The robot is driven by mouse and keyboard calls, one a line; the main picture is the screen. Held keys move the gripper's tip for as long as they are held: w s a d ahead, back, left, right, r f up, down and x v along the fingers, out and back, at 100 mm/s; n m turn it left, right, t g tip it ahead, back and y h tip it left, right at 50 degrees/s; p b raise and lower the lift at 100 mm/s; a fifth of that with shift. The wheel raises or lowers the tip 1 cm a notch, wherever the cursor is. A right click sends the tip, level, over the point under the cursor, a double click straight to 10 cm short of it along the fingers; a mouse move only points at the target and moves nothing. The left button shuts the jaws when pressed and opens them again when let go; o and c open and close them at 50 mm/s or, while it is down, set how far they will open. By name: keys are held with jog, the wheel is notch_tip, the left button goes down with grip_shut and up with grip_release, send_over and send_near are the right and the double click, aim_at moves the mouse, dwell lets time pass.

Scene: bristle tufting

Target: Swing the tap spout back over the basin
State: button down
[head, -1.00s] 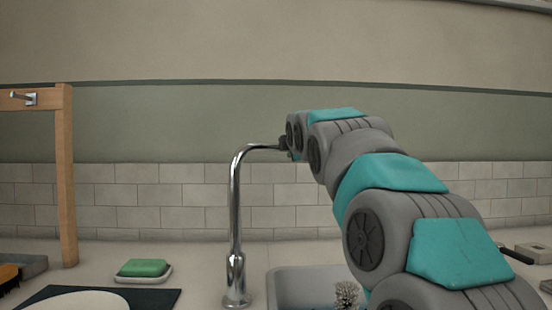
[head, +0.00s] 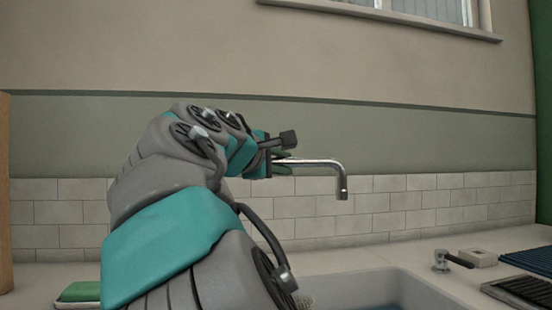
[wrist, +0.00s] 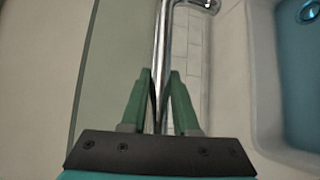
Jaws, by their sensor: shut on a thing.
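The chrome tap spout (head: 318,163) runs level to the right from my gripper in the head view, and its end turns down. My gripper (wrist: 157,88) is shut on the spout, with a green finger on each side of the pipe in the wrist view. My gripper also shows in the head view (head: 279,162). The tap's upright column is hidden behind my arm. The basin (head: 405,285) is low in the head view, partly behind my arm. In the wrist view the spout's bent end (wrist: 206,4) appears left of the basin (wrist: 248,90).
Blue water and a drain (wrist: 311,12) show in the basin. A green sponge (head: 80,290) is at lower left, beside my arm. A small dispenser (head: 442,260), a pale block (head: 478,257) and a dark rack (head: 525,290) stand on the right counter. The tiled wall is behind.

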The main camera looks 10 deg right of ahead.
jog(key=shift+s+m+g+h, duration=0.4)
jog(key=shift+s, duration=0.25)
jog(key=shift+f, duration=0.1)
jog(key=c, duration=0.7)
grip_release()
jog(key=shift+s, duration=0.15)
jog(key=shift+a, duration=0.1)
jog(key=v, duration=0.7)
jog(key=shift+s+a, duration=0.2)
jog(key=shift+s, duration=0.05)
